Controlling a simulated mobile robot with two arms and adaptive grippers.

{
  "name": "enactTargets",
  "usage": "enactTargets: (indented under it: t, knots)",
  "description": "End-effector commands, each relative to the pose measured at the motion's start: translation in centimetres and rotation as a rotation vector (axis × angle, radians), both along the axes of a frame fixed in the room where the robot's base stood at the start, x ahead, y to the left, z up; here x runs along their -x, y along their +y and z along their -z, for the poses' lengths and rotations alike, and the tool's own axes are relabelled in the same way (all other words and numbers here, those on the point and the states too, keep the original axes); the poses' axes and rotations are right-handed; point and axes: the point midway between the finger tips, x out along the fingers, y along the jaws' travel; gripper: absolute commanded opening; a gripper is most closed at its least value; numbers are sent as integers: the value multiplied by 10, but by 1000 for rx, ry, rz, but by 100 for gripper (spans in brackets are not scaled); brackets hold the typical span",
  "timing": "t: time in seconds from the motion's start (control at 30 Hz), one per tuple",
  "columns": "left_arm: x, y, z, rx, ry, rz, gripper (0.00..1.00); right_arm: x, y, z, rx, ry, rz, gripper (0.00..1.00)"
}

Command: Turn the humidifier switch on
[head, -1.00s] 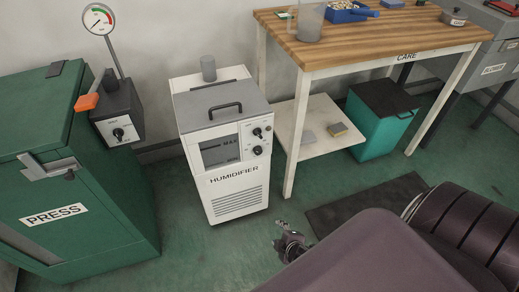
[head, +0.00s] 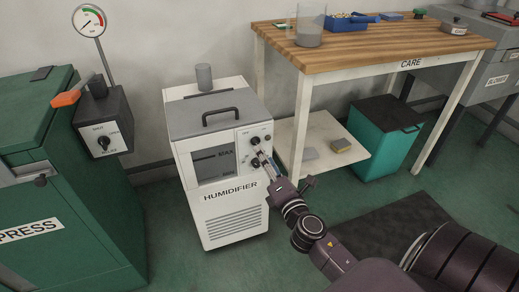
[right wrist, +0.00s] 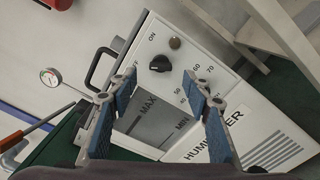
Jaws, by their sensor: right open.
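The white humidifier (head: 236,222) stands on the floor, with a grey lid, a dark MAX window and a control panel on its front. A black switch knob (right wrist: 160,63) shows in the right wrist view beside the ON label, with a small brownish round indicator (right wrist: 175,43) near it. The same knob shows on the upper panel in the head view (head: 255,141). My right gripper (right wrist: 158,84) is open and empty, its two blue-padded fingers spread before the panel, below the knob in the right wrist view. The numbered dial is partly hidden by a finger. My left gripper is not in view.
The green press (head: 75,255) stands left of the humidifier, with a dark switch box (head: 105,122) on it. The wooden-topped care table (head: 385,42) stands to the right, a teal bin (head: 378,145) beneath it. The floor around the humidifier's front is mostly clear.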

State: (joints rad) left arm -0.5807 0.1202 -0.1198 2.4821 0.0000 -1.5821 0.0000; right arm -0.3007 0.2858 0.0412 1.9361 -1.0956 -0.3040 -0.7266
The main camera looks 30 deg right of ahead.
Motion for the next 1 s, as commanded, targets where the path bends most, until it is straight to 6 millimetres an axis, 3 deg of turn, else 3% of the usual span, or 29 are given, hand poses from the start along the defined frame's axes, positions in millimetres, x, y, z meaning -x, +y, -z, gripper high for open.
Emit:
enactTargets:
  t: [0.33, 0.77, 1.0]
  knots:
    - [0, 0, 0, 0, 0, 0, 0, -46, -11, 0, -2, 0, 1, 45]
    - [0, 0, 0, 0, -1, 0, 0, -55, -14, 1, -4, 2, 2, 45]
    - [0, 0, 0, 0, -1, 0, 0, -55, -14, 1, -4, 2, 2, 20]
